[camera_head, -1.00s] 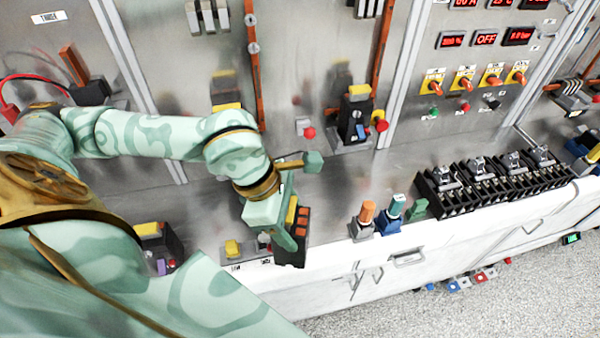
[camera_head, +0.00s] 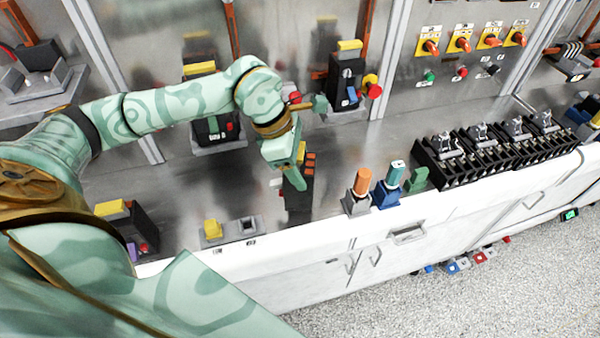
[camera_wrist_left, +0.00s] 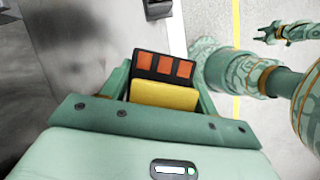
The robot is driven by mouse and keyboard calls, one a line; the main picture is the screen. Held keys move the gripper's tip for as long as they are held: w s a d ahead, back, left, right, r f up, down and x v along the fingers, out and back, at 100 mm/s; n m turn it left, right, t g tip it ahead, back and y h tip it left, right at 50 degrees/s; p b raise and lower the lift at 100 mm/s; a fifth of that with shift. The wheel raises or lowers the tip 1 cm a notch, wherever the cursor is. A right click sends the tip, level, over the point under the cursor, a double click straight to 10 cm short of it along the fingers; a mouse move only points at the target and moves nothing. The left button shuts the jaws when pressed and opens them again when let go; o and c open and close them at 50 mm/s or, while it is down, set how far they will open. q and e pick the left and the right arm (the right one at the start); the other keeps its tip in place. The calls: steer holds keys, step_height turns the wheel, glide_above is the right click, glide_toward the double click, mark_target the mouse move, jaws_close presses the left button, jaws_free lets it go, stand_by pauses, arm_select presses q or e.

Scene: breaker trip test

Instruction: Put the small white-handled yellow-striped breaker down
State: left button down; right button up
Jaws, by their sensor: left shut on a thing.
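My left gripper (camera_head: 297,176) is shut on a dark breaker (camera_head: 299,195) with orange squares on top. A white bit shows beside the fingers in the head view. In the left wrist view the breaker (camera_wrist_left: 163,68) shows three orange squares and a yellow block between the fingers. The held breaker is over the bench's front strip, right of a small grey holder (camera_head: 248,226). I cannot tell whether it touches the bench. Its lower end and most of its handle are hidden. My right gripper (camera_wrist_left: 268,33) shows small and far off in the left wrist view; its jaw state is unclear.
A small yellow-topped device (camera_head: 213,230) and a larger breaker (camera_head: 128,225) stand to the left. Orange-topped (camera_head: 362,182) and blue (camera_head: 390,185) devices stand just right of the gripper. Black terminal blocks (camera_head: 460,160) line the right. Breakers with yellow tops (camera_head: 347,80) stand behind.

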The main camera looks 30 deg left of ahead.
arm_select(q)
steer(key=shift+w+a+f, duration=0.1)
steer(key=shift+w+f, duration=0.15)
steer(key=shift+f, duration=1.55)
steer(key=shift+c, duration=2)
jaws_free()
steer(key=shift+s+f, duration=0.1)
steer(key=v, duration=1.2)
